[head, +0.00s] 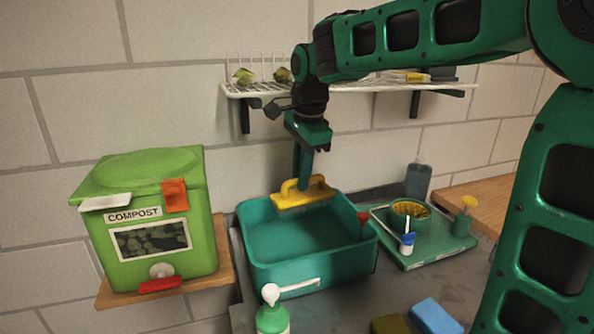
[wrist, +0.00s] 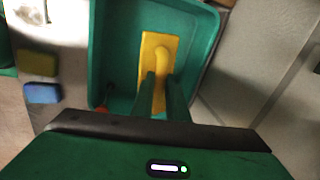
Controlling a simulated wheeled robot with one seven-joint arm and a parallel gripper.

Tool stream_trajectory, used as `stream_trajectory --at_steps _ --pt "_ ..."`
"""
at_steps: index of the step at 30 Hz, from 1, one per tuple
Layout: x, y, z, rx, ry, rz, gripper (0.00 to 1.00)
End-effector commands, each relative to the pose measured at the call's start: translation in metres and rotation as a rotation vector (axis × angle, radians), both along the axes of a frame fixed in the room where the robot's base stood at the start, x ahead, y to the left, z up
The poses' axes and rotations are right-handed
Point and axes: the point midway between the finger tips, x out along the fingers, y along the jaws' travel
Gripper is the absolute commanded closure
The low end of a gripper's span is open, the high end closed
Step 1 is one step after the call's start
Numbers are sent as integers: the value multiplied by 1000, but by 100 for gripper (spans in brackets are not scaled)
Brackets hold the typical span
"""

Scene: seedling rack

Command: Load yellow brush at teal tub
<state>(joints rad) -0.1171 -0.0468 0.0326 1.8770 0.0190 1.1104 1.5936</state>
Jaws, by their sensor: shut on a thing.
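The yellow brush (head: 302,194) has a flat block and an arched handle. My gripper (head: 304,178) is shut on its handle and points down. The brush is at the back part of the teal tub (head: 300,276), near the rim's height in the head view. In the wrist view the brush (wrist: 157,55) shows between my fingers (wrist: 162,90), with the tub (wrist: 98,45) around it. I cannot tell whether the brush touches the tub.
A green compost bin (head: 150,210) stands left on a wooden shelf. A tray (head: 425,250) with a pot and small tools lies right. A soap bottle (head: 272,315) and blue sponge (head: 436,317) are in front. A wire rack (head: 350,88) hangs above.

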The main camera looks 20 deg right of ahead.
Motion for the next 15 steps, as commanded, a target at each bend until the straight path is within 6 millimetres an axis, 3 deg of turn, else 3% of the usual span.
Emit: stream_trajectory --at_steps 15 --pt "0 -1 -45 0 0 -2 100"
